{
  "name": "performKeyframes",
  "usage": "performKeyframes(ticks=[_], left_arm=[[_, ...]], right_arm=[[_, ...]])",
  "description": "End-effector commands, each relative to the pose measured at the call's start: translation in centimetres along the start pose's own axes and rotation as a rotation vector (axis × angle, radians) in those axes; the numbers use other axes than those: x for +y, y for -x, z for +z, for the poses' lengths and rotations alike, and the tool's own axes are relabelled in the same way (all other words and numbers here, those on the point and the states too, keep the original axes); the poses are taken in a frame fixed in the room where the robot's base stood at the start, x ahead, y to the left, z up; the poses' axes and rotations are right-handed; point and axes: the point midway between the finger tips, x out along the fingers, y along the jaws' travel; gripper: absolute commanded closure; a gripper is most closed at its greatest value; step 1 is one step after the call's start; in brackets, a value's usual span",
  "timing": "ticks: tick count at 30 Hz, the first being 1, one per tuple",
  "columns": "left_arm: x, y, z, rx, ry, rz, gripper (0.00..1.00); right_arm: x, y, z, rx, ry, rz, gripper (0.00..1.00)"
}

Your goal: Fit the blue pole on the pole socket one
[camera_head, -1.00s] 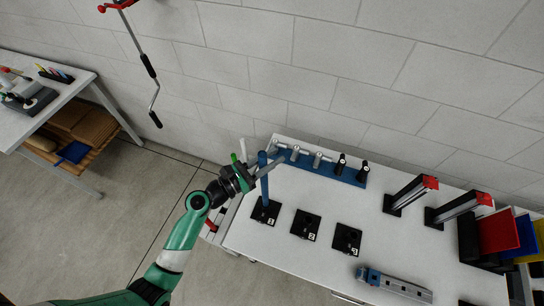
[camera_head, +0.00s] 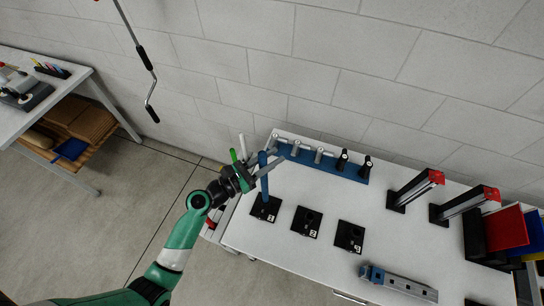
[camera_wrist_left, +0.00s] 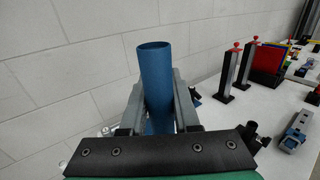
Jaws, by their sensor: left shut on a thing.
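The blue pole (camera_head: 264,183) stands about upright above pole socket one (camera_head: 266,208), the leftmost of three black square bases on the white table. Its lower end meets the base in the head view; I cannot tell how deep it sits. My left gripper (camera_head: 268,166) is shut on the pole's upper part. The left wrist view shows the pole's hollow top (camera_wrist_left: 155,75) rising between the two grey fingers, and its lower end is hidden there. My right gripper is in neither view.
Socket two (camera_head: 306,222) and socket three (camera_head: 349,236) stand to the right. A blue rack (camera_head: 330,172) with several grey and black fittings lies along the back. Red-topped posts (camera_head: 414,190) and a grey-blue rail (camera_head: 400,283) are farther right.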

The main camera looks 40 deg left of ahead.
Motion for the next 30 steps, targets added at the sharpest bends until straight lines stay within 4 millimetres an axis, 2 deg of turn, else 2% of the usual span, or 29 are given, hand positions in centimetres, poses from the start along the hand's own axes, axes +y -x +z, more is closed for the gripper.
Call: performKeyframes(ticks=[14, 15, 20, 21, 30], left_arm=[[0.0, 0.0, -2.1, 0.000, 0.001, 0.000, 1.00], [0.0, 0.0, -2.0, -0.001, 0.001, 0.000, 0.67], [0.0, 0.0, -1.9, 0.000, 0.001, 0.000, 0.38], [0.0, 0.0, -1.9, 0.000, 0.001, 0.000, 0.35], [0.0, 0.2, -2.0, 0.001, 0.001, 0.000, 0.35]], right_arm=[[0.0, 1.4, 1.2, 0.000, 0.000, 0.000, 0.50], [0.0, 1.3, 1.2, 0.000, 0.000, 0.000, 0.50], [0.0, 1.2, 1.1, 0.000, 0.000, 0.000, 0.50], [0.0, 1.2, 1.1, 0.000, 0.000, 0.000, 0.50], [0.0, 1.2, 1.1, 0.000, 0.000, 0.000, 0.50]])
